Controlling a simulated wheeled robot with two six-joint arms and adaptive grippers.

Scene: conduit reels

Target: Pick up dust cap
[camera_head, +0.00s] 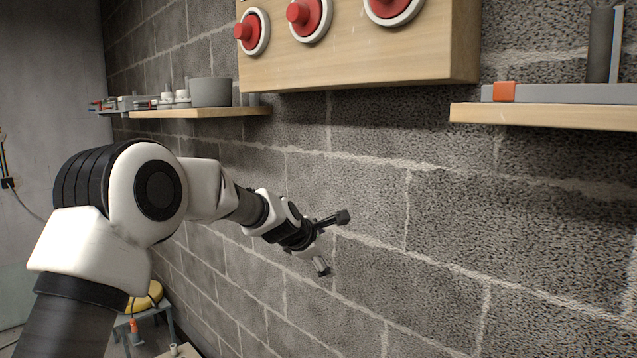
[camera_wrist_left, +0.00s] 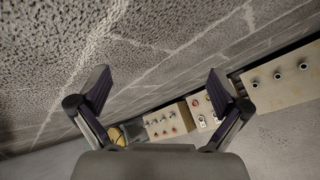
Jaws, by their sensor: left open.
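Red round caps with stubby knobs, each in a white ring, sit on a wooden board on the wall at the top of the head view: a left one (camera_head: 252,32), a middle one (camera_head: 309,17) and a right one (camera_head: 391,6) cut by the frame edge. I cannot tell which thing is the dust cap. My left gripper (camera_head: 333,242) is open and empty in front of the block wall, below the board and apart from it. In the left wrist view the open fingers (camera_wrist_left: 158,84) have nothing between them up close; small red and white round parts show far beyond.
A wooden shelf (camera_head: 200,113) at left holds a grey bin (camera_head: 211,92) and small parts. Another shelf (camera_head: 545,115) at right carries a grey rail with an orange block (camera_head: 504,91). A yellow-topped stool (camera_head: 146,297) stands low left. The wall around my gripper is bare.

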